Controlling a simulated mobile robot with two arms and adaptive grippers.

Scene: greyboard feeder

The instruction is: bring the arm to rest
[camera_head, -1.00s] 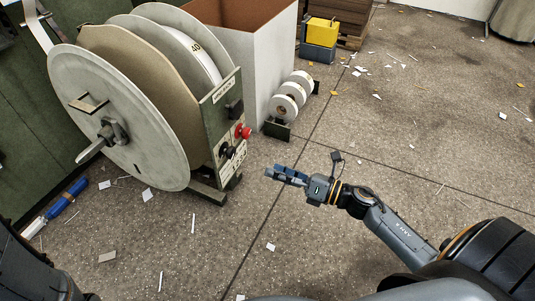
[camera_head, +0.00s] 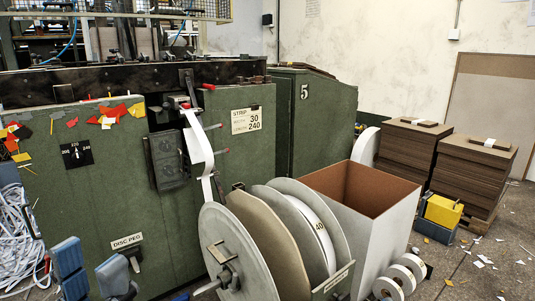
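My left gripper (camera_head: 92,272) shows at the bottom left corner, its two blue-grey fingers pointing up and spread apart with nothing between them. It is in front of the green machine (camera_head: 95,185), near the label "DISC PEG" (camera_head: 127,241). The rest of the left arm is cut off by the lower edge. My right gripper and arm are out of the picture.
A large grey-white reel (camera_head: 228,262) with a second disc reel stands at the lower middle. Beside it are a tall open box (camera_head: 335,215), small white rolls (camera_head: 400,278) and a yellow block (camera_head: 443,211). Stacks of brown board (camera_head: 412,155) stand behind. A heap of white strip (camera_head: 18,235) lies at left.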

